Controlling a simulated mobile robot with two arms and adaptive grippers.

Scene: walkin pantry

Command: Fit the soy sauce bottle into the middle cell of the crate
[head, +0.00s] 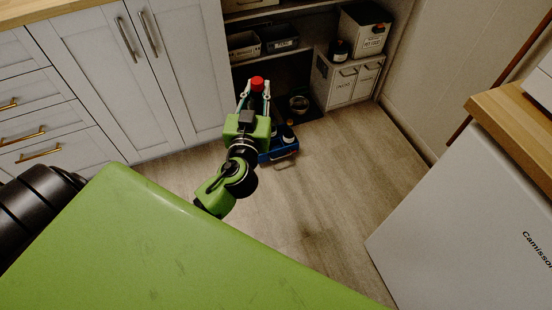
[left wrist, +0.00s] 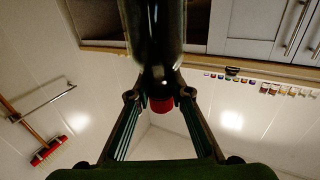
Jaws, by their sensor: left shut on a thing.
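The soy sauce bottle shows in the head view as a red cap (head: 257,83) between the fingertips of my left gripper (head: 254,93). In the left wrist view the dark glass bottle (left wrist: 155,40) with its red cap (left wrist: 161,104) lies between the two fingers, which are shut on it. The blue crate (head: 284,153) stands on the floor just right of and below the gripper in the head view. My gripper hides part of the crate, and its middle cell cannot be made out. Dark items with pale tops (head: 287,131) stand in the crate. My right gripper is not in view.
Cabinets (head: 165,65) line the left, a white appliance (head: 470,225) the right. Wooden floor (head: 345,170) is free between.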

